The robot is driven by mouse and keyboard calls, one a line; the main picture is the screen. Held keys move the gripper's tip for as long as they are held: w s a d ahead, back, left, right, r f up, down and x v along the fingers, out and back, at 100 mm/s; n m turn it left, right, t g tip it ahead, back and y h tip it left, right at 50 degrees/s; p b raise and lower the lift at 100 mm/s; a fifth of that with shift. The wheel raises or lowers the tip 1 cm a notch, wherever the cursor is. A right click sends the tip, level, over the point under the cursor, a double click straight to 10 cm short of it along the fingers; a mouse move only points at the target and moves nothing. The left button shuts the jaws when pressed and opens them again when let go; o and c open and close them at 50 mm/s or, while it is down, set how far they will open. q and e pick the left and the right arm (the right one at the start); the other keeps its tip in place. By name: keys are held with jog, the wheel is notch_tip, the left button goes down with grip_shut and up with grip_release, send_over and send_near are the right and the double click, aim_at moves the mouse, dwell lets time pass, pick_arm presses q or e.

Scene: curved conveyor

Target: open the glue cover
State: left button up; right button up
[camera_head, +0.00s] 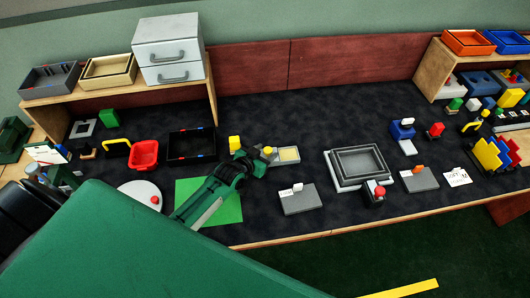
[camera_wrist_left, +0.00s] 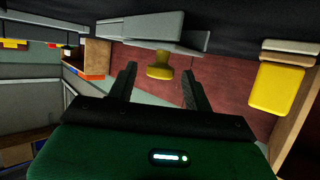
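A small grey box (camera_head: 285,156) with a pale yellow panel on top lies near the middle of the dark table in the head view. A yellow knob (camera_head: 268,150) shows at its left end. In the left wrist view, the grey box (camera_wrist_left: 155,32) is at the top, with the yellow knob (camera_wrist_left: 160,68) projecting from it. My left gripper (camera_head: 261,161) is at the knob end of the box. In the wrist view its fingers (camera_wrist_left: 158,74) are apart on either side of the knob, with gaps visible. My right gripper is not in view.
A green mat (camera_head: 228,208) lies below my arm. A grey plate (camera_head: 300,200) and stacked grey trays (camera_head: 342,182) are to the right.

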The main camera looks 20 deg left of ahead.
pick_arm(q)
jog(key=shift+s, duration=0.25)
jog(key=b+v, duration=0.1)
jog(key=v, duration=1.2)
jog(key=shift+r+b, duration=0.25)
jog(key=shift+b, duration=0.1)
jog(key=shift+s+f, duration=0.1)
